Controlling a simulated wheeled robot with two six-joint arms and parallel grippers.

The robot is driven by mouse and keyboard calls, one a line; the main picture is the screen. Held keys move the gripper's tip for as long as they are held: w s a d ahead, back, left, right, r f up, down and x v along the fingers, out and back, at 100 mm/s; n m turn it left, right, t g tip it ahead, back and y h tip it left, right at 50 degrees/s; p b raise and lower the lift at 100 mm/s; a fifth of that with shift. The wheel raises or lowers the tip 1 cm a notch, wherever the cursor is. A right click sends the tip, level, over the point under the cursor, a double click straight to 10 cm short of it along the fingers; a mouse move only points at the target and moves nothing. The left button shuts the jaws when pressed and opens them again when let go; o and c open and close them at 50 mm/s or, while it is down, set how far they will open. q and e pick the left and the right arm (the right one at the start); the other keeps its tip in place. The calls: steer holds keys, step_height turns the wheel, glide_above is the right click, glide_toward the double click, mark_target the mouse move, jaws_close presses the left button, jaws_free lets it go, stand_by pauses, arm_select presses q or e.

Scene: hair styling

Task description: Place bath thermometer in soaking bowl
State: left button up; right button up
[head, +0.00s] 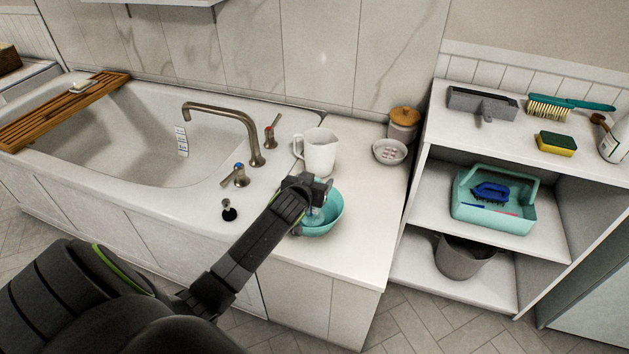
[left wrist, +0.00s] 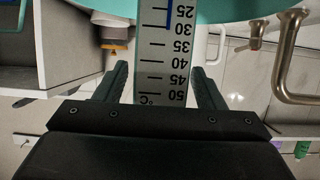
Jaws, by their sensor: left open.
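The bath thermometer (left wrist: 163,62) is a white strip with a printed scale and a blue column; in the left wrist view it lies between my left gripper's fingers (left wrist: 160,75), with gaps on both sides. The fingers are open. The teal soaking bowl (head: 332,218) stands on the white counter; its teal surface also fills the top of the left wrist view (left wrist: 230,8). In the head view my left gripper (head: 316,199) is over the bowl and hides part of it. The thermometer's far end is out of sight, so I cannot tell whether it touches the bowl. My right gripper is not in view.
A white pitcher (head: 320,152) stands just behind the bowl. A soap dish (head: 389,151) and a wooden-lidded jar (head: 404,124) are at the back right. The bathtub (head: 120,190) with taps is on the left. The counter's front right (head: 350,258) is clear.

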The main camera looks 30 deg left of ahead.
arm_select(q)
steer(key=p+v, duration=0.1)
steer(key=v, duration=1.1)
steer(key=shift+p, duration=0.3)
steer(key=shift+s, duration=0.1)
